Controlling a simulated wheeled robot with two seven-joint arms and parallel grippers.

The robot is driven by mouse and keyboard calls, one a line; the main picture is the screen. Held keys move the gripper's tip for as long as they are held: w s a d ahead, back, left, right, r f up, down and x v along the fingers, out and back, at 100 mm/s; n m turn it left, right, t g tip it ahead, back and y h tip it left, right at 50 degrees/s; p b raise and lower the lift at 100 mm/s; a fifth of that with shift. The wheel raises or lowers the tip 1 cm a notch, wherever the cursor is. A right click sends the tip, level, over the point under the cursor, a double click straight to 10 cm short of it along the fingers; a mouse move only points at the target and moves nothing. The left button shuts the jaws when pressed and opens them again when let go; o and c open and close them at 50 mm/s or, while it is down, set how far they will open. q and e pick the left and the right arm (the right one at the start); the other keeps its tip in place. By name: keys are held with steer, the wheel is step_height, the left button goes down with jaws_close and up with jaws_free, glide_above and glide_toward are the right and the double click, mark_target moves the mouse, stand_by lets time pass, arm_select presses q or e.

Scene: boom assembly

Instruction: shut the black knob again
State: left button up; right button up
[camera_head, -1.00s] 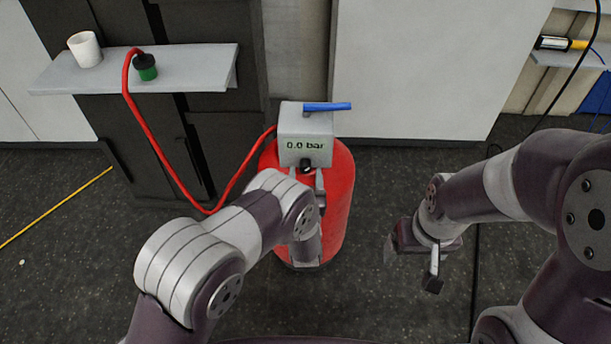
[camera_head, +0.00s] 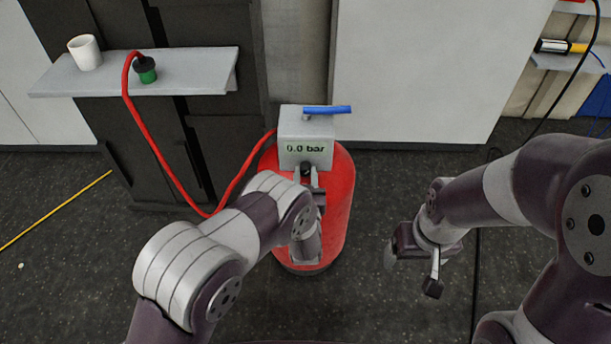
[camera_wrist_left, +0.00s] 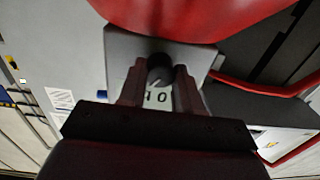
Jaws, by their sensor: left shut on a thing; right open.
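The black knob (camera_wrist_left: 160,70) sits on the front face of a grey box (camera_head: 293,130) below its display, which reads "0.0 bar". The box stands on top of a red tank (camera_head: 338,200). My left gripper (camera_head: 306,172) is shut on the knob, with one finger on each side of it; its fingers also show in the left wrist view (camera_wrist_left: 160,80). A blue lever (camera_head: 327,109) lies on top of the box, pointing right. My right gripper (camera_head: 410,262) is open and empty, in the air to the right of the tank.
A red hose (camera_head: 150,137) runs from the box to a black and green fitting (camera_head: 146,70) on a grey shelf (camera_head: 205,70). A white cup (camera_head: 84,52) stands there too.

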arm_select(q)
steer(key=n, duration=0.4)
steer(key=n+b, duration=0.1)
steer(key=n, duration=0.7)
steer(key=shift+n+b, duration=0.35)
steer(key=shift+n, duration=0.05)
steer(key=n+b, duration=0.1)
steer(key=n, duration=0.3)
steer(key=shift+a+f, duration=0.1)
steer(key=n+b, duration=0.1)
steer(key=n, duration=0.4)
steer(key=shift+h, duration=0.3)
steer(key=n+b, duration=0.2)
steer(key=n, duration=0.1)
steer(key=shift+f, duration=0.1)
steer(key=n+b, duration=0.2)
steer(key=n, duration=0.2)
steer(key=shift+n, duration=0.4)
steer(key=shift+n+b, duration=0.95)
steer(key=shift+n, duration=0.85)
